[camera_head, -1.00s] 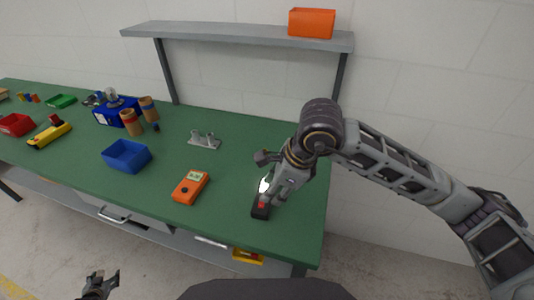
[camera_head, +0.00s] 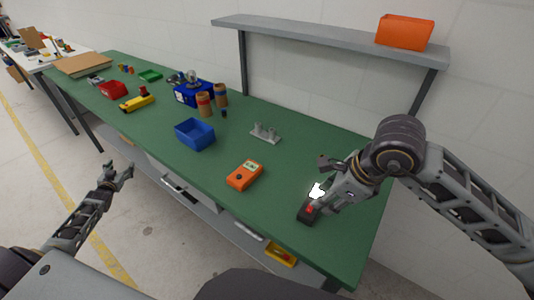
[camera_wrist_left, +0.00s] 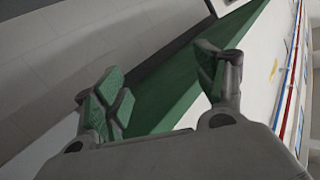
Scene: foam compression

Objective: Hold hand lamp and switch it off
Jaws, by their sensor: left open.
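The hand lamp (camera_head: 308,212) is black with a red part and lies near the front right of the green bench. Its far end glows bright white. My right gripper (camera_head: 325,186) is right over the lamp, with one finger beside the lamp and the other spread away behind the glow. Its fingers look apart; whether they touch the lamp is not clear. My left gripper (camera_head: 122,171) is open and empty, in front of the bench and away from the lamp. Its two spread fingers also show in the left wrist view (camera_wrist_left: 165,95).
An orange meter (camera_head: 244,175) and a blue bin (camera_head: 195,134) stand left of the lamp. A grey metal fixture (camera_head: 265,133) is behind. A shelf with an orange bin (camera_head: 404,31) spans the back. Green bench surface is clear between these things.

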